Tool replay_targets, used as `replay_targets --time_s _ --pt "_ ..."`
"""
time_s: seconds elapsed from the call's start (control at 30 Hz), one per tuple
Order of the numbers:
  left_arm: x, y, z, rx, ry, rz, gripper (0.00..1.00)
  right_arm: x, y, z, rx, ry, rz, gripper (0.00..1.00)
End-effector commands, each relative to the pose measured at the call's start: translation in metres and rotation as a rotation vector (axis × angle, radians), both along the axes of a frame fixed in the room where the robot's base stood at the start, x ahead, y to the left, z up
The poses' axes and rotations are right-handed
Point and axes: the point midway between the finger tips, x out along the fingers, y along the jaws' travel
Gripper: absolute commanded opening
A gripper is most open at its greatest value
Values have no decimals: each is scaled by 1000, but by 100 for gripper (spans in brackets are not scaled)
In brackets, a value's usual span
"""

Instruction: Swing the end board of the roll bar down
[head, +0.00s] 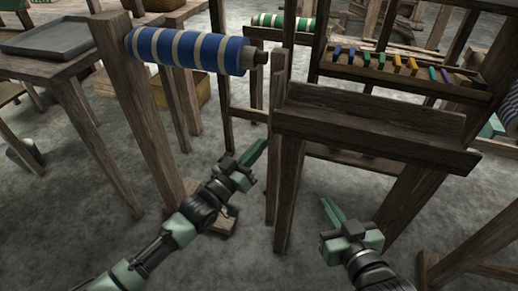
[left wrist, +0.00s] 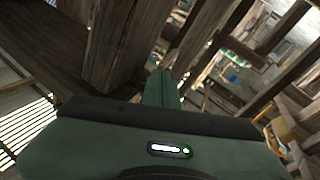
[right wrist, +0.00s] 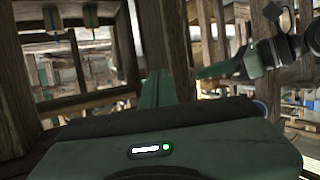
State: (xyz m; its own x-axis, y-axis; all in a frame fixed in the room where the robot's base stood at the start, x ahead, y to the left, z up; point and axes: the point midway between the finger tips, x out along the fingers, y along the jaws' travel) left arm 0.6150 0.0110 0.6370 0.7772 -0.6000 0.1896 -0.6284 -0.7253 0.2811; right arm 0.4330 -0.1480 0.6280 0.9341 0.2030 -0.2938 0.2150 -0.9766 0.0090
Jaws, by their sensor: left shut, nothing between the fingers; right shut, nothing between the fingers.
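The roll bar carries a blue roll with cream stripes (head: 185,50), high at the left of the head view. An upright wooden board (head: 145,110) stands at its left end. Another upright wooden board (head: 276,105) stands close to the bar's bare right end (head: 262,58). I cannot tell which of them is the end board. My left gripper (head: 262,145) is shut and empty, low beside the right board. It also shows in the right wrist view (right wrist: 203,72). My right gripper (head: 328,207) is shut and empty, lower and to the right, below the wooden beam.
A wide wooden beam (head: 370,135) crosses to the right of the roll. Behind it is a rack with several coloured pieces (head: 400,65). A green striped roll (head: 285,22) is at the back. A table with a grey tray (head: 48,38) stands at the left. Open floor (head: 70,235) lies at the lower left.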

Motion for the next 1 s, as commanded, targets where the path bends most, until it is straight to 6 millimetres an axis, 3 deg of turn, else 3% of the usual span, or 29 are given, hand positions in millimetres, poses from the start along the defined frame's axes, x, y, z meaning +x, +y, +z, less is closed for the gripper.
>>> replay_targets --time_s 0.53,0.77,1.0 --pt "2 -2 -3 -1 -4 1 0 5 3 12 17 -69 4 0" --pt "7 -3 -8 -10 -35 1 0 15 14 65 90 -355 23 0" --pt "13 -5 -13 -22 -67 1 0 2 19 128 178 -685 41 0"
